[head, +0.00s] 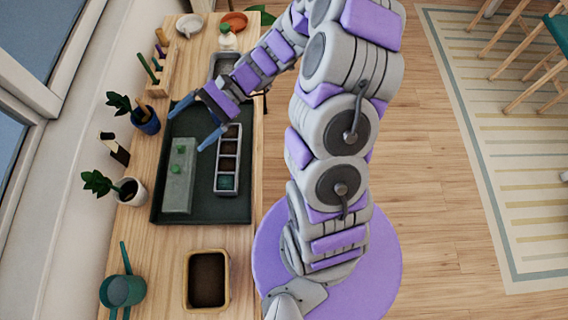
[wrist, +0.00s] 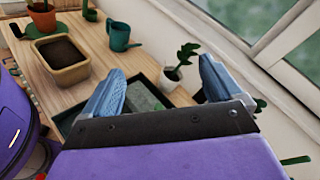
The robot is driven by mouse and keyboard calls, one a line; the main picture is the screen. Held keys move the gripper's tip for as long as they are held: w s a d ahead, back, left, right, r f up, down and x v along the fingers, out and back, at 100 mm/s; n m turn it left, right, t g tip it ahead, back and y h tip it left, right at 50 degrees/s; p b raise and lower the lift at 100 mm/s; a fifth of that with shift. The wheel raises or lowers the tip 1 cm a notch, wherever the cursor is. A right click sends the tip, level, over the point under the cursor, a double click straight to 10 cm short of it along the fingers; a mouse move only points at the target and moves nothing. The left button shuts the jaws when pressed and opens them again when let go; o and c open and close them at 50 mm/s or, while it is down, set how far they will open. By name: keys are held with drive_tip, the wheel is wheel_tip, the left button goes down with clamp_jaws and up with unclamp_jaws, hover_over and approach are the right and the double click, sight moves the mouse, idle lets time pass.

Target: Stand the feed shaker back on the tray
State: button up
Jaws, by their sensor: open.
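A small white container with a green top (head: 227,39) is at the far end of the wooden bench, off the tray; it looks like the feed shaker, but it is too small to be sure. The dark green tray (head: 158,190) lies mid-bench and holds a grey-green block-like box (head: 179,180) with green knobs and a narrow tray of square cells (head: 228,160). My gripper (head: 197,122) is open and empty above the tray's far part. In the wrist view, the open fingers (wrist: 160,80) frame part of the tray (wrist: 70,119). The white container is not seen there.
Potted plants (head: 146,120) (head: 130,190) line the window side. A green watering can (head: 122,290) and a soil-filled tan pot (head: 188,285) stand at the near end.

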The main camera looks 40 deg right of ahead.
drive_tip(key=s+d+r+n+g+h, duration=0.1)
drive_tip(key=s+r+n+h, duration=0.3)
drive_tip(key=s, duration=0.5)
drive_tip(key=s+d+r+n+g+h, duration=0.1)
drive_tip(key=s+n+g+h, duration=0.1)
drive_tip(key=s+n+h, duration=0.55)
drive_tip(key=s+d+r+t+h, duration=0.2)
drive_tip(key=s+d+h, duration=0.2)
drive_tip(key=s+d, duration=0.3)
drive_tip(key=shift+m+t, duration=0.35)
drive_tip(key=shift+t, duration=0.05)
idle(0.8)
